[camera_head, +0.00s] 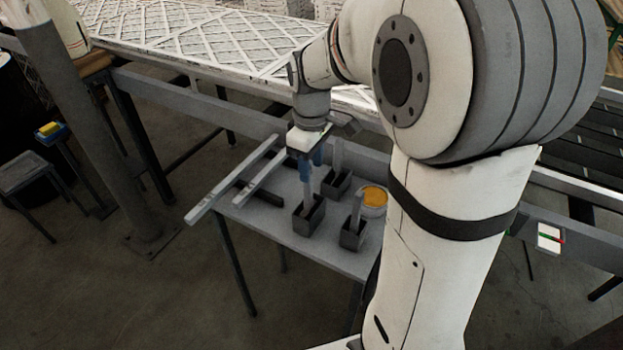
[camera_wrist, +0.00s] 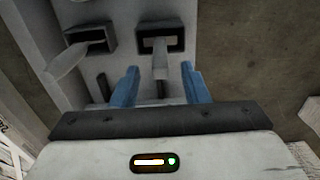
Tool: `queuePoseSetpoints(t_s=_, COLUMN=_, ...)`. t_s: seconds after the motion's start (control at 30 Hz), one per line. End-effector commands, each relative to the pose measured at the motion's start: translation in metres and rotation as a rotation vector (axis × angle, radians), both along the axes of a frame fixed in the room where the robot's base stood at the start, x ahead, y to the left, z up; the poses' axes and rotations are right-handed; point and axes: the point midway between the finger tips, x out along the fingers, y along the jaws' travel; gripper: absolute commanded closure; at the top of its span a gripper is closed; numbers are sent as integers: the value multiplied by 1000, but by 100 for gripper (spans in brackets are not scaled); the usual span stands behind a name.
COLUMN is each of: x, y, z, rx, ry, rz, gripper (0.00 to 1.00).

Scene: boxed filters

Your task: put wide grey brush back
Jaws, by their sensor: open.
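A grey brush (camera_head: 307,190) stands upright in a dark box-shaped holder (camera_head: 308,222) at the front left of the small table. It looks like the wide grey brush, though its width is hard to judge. My gripper (camera_head: 310,165), with blue fingers, is just above it. In the wrist view my gripper (camera_wrist: 160,82) is open, with one finger on each side of the brush handle (camera_wrist: 160,62) and visible gaps between. The holder (camera_wrist: 175,40) around its lower end also shows there. The bristles are hidden.
Two more holders (camera_head: 352,238) (camera_head: 336,185) stand close by with grey upright pieces in them. A tub with an orange-yellow top (camera_head: 373,198) is at the right. Pale bars (camera_head: 235,180) lie on the table's left side. A rail and lattice panels stand behind.

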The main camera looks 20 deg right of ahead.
Motion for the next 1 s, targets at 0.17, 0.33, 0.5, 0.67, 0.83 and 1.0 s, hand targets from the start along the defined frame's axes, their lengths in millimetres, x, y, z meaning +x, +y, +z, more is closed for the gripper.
queuePoseSetpoints(t_s=0.17, x=1, y=0, z=34, rx=0, ry=-3, rz=0, gripper=59)
queuePoseSetpoints(t_s=0.33, x=-1, y=0, z=49, rx=0, ry=-3, rz=-3, gripper=59)
queuePoseSetpoints(t_s=0.5, x=-29, y=1, z=55, rx=2, ry=-41, rz=-120, gripper=59)
queuePoseSetpoints(t_s=0.67, x=-85, y=2, z=50, rx=20, ry=-119, rz=-368, gripper=59)
queuePoseSetpoints(t_s=0.83, x=-135, y=3, z=35, rx=58, ry=-189, rz=-614, gripper=59)
queuePoseSetpoints(t_s=1.0, x=-161, y=2, z=23, rx=88, ry=-227, rz=-751, gripper=59)
